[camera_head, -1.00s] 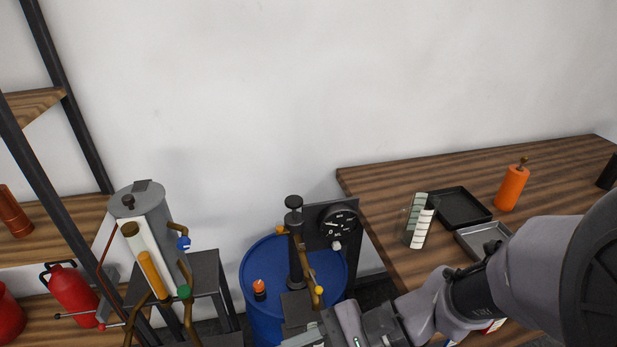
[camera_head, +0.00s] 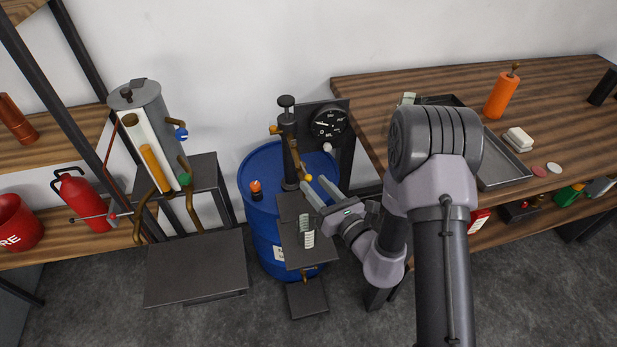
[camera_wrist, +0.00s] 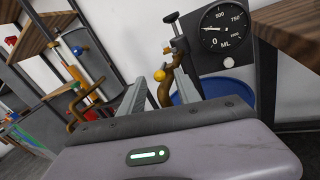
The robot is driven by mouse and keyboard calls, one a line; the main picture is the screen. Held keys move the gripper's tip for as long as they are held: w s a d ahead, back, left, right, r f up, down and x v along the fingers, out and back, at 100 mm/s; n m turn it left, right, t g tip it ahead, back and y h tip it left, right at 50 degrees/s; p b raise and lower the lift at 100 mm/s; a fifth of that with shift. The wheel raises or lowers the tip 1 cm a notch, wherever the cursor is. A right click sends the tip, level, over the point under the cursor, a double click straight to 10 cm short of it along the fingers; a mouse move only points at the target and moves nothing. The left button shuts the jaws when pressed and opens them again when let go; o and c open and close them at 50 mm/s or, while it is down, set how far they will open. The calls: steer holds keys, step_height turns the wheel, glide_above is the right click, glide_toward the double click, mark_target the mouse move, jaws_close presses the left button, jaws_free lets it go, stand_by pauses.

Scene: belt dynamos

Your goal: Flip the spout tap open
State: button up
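A brass spout (camera_head: 297,160) comes off the dark pump post on the blue drum. Its tap has a yellow ball knob (camera_head: 308,178), which also shows in the wrist view (camera_wrist: 160,75). My gripper (camera_head: 313,182) is open, with its fingers pointing at the tap from the right and front. In the wrist view the knob appears between the two spread finger lines, near the tips; I cannot tell whether either finger touches it. A clear graduated vessel (camera_head: 308,232) stands on the dark platform (camera_head: 291,210) below my gripper.
A round gauge (camera_head: 328,123) is on a dark panel behind the pump. An orange-capped fitting (camera_head: 256,189) is on the blue drum (camera_head: 262,170). A grey cylinder unit (camera_head: 150,115) stands left. The wooden table (camera_head: 370,90) is right, with trays.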

mark_target(305, 178)
steer(key=x, duration=0.4)
steer(key=shift+c, duration=0.3)
jaws_close()
steer(key=shift+s+a+m+t+h, duration=0.15)
steer(key=shift+a+m+t+h, duration=0.25)
steer(key=shift+m+h, duration=0.25)
steer(key=shift+m+t+h+p, duration=0.25)
steer(key=shift+t+h+p, duration=0.1)
steer(key=shift+h, duration=0.3)
